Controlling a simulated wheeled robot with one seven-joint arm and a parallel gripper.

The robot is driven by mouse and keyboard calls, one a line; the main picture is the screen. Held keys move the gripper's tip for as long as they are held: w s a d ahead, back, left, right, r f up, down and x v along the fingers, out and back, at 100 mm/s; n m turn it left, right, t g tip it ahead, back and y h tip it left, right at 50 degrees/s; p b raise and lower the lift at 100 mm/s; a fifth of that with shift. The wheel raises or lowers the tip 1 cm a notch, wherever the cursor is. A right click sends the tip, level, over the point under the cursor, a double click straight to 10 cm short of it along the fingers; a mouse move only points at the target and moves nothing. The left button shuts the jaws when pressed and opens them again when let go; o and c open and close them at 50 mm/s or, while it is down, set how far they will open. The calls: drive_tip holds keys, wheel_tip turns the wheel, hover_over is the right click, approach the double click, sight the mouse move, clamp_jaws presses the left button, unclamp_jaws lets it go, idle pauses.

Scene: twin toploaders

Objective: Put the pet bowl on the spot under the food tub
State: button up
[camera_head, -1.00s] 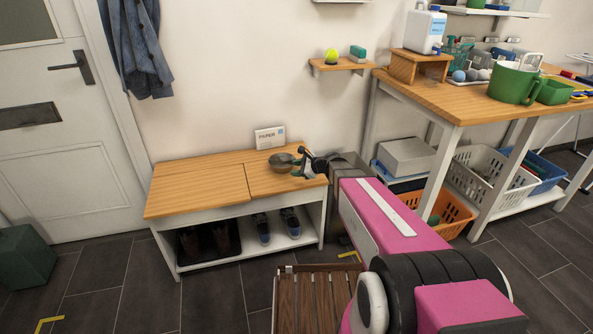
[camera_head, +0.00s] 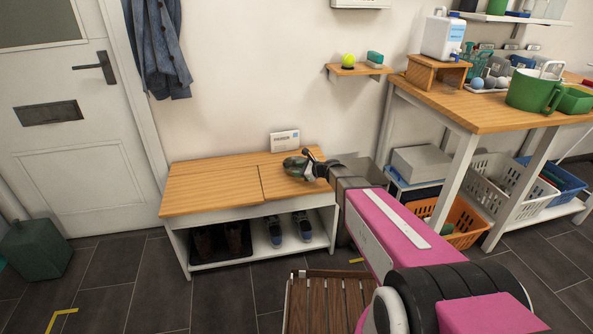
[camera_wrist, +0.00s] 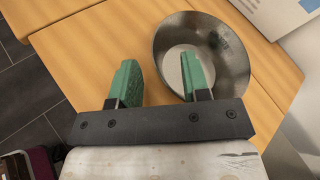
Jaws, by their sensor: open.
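The pet bowl (camera_head: 290,169), a round grey metal bowl, is on the wooden bench top near its right end. In the wrist view the bowl (camera_wrist: 228,50) shows its hollow inside. My gripper (camera_head: 308,166) is at the bowl. In the wrist view its two green fingers (camera_wrist: 158,80) are apart; the right one overlaps the bowl's inside and the left one is outside, with the near rim between them. A white container with a blue label (camera_head: 444,38) stands on a small wooden riser (camera_head: 436,72) on the right table; I cannot tell if it is the food tub.
The bench (camera_head: 212,188) has a white card (camera_head: 285,140) behind the bowl and shoes below. A small wall shelf (camera_head: 357,70) holds a yellow-green ball. A green mug-like pot (camera_head: 533,92) stands on the table. A slatted wooden piece (camera_head: 325,305) is near my arm.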

drive_tip(key=shift+x, duration=1.25)
drive_tip(key=shift+c, duration=0.2)
clamp_jaws()
drive_tip(key=shift+r, duration=0.1)
